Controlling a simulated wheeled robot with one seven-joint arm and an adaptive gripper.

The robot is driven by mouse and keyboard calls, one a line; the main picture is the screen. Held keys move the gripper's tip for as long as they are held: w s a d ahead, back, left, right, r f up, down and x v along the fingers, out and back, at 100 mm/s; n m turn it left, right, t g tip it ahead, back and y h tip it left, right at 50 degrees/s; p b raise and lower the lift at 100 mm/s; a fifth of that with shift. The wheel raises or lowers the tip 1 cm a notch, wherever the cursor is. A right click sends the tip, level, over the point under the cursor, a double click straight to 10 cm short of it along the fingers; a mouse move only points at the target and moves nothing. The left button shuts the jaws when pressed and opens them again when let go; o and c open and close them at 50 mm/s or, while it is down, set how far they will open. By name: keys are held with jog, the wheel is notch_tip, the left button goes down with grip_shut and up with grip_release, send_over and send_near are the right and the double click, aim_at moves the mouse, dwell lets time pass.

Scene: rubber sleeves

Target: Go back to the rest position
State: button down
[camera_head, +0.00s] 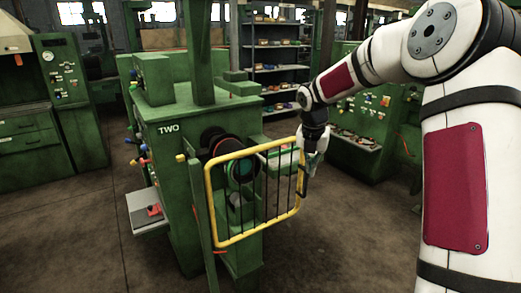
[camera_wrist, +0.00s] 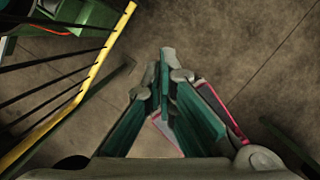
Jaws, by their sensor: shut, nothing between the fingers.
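My gripper (camera_head: 304,186) hangs at the end of my white and dark red arm, beside the right end of a yellow-framed guard gate (camera_head: 210,208) in the head view. In the wrist view my gripper (camera_wrist: 167,60) has its fingers together over bare floor, with nothing between them. The yellow bar of the gate (camera_wrist: 98,70) runs slanting along the left of the wrist view, apart from the fingers there. In the head view I cannot tell whether the fingers touch the gate.
A green machine marked TWO (camera_head: 165,150) stands behind the gate, with a dark round part (camera_head: 225,150). A low tray (camera_head: 148,222) juts from its left side. Other green machines (camera_head: 75,110) and a shelf rack (camera_head: 275,75) stand behind. The floor (camera_head: 350,240) below my arm is clear.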

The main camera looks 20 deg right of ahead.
jog(key=s+a+r+m+t, duration=0.1)
jog(key=s+a+r+m, duration=0.45)
jog(key=s+m, duration=0.2)
jog(key=s+a+r+m, duration=0.5)
jog(key=s+r+m, duration=0.15)
jog(key=s, duration=0.25)
jog(key=s+a+m+t+y, duration=0.1)
jog(key=s+a+m, duration=0.1)
jog(key=s+m, duration=0.5)
jog(key=s+a+m+t, duration=0.1)
jog(key=s+a+m, duration=0.2)
jog(key=s+m, duration=0.4)
jog(key=s, duration=0.5)
jog(key=shift+a+r+y, duration=0.15)
jog(key=shift+y, duration=0.25)
jog(key=shift+a, duration=0.1)
